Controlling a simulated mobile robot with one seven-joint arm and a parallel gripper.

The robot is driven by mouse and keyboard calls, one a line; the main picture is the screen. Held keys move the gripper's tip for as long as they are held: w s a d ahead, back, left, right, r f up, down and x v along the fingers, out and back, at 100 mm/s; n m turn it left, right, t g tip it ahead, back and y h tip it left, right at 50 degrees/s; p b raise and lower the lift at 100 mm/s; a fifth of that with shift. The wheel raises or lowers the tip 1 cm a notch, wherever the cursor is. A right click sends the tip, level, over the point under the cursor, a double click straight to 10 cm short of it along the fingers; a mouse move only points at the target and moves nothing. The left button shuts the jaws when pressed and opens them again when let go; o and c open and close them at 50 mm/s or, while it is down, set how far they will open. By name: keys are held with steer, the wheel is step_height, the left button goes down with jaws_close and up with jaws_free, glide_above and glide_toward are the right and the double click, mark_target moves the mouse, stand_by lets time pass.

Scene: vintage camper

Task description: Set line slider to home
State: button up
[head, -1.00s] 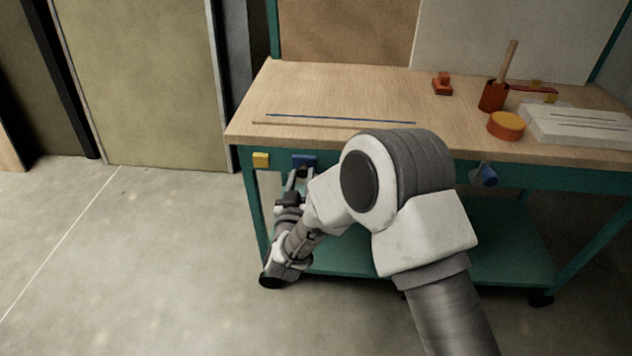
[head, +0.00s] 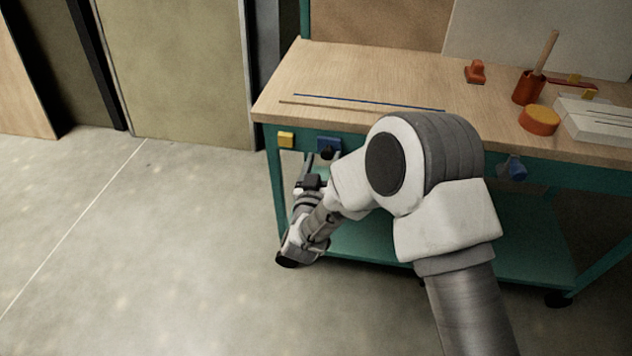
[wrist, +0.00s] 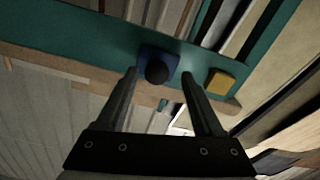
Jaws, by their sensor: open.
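A blue block with a round dark knob (wrist: 157,73) sits on the bench's teal front rail; I take it to be the line slider. Its blue part (head: 329,142) shows in the head view, just right of a yellow block (head: 286,140). My gripper (wrist: 159,76) is open and empty, pointing at the rail. In the wrist view the knob appears between the two fingertips; I cannot tell whether they reach around it or stop short. The yellow block (wrist: 220,83) lies right of the fingers there. No home mark can be made out.
The wooden benchtop (head: 370,75) holds thin blue and tan strips, an orange cup (head: 528,88) with a handle, an orange-yellow round piece (head: 539,120) and a white slab. Another blue knob (head: 516,168) is farther right on the rail. Floor at left is clear.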

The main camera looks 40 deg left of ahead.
steer(key=p+v, duration=0.3)
steer(key=v, duration=1.3)
steer(key=shift+s, duration=0.35)
steer(key=shift+r, duration=0.1)
